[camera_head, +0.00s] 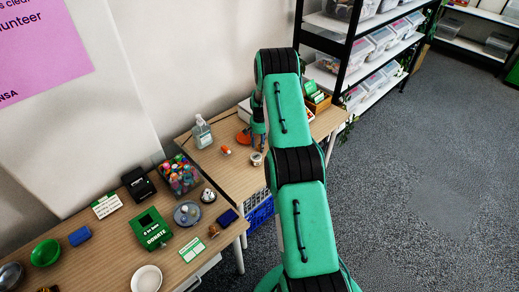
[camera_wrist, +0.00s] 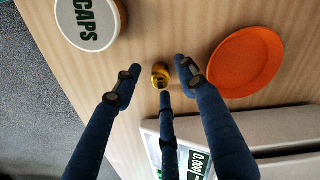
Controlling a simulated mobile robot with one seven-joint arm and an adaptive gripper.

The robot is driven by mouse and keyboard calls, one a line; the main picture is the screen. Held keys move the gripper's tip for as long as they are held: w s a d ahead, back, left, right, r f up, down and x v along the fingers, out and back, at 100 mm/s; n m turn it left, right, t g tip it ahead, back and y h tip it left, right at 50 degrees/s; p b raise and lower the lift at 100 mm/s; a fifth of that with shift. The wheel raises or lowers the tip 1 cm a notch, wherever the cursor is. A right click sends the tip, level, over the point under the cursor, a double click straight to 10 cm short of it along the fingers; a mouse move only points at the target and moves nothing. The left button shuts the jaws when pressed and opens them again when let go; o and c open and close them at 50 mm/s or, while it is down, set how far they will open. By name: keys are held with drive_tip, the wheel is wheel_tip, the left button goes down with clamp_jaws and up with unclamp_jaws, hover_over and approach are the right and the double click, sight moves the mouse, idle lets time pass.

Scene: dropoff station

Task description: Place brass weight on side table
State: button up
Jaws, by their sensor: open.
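The brass weight (camera_wrist: 160,78) is a small yellow-gold piece with a dark top, seen from above in the wrist view. It appears to be on the wooden table (camera_wrist: 140,38), between the fingertips of my gripper (camera_wrist: 158,80). The fingers are open, with visible gaps on the left and right of the weight; the third finger comes up close below it. In the head view my gripper (camera_head: 258,128) is partly hidden by my arm, over the farther wooden table (camera_head: 229,174). I cannot make out the weight there.
In the wrist view, a jar with a CAPS lid (camera_wrist: 88,22) is at upper left, an orange dish (camera_wrist: 245,62) at right, and a scale (camera_wrist: 270,125) below. A sanitizer bottle (camera_head: 201,132) stands on the farther table. The nearer table (camera_head: 108,262) is crowded.

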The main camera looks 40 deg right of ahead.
drive_tip(key=shift+f, duration=0.4)
clamp_jaws()
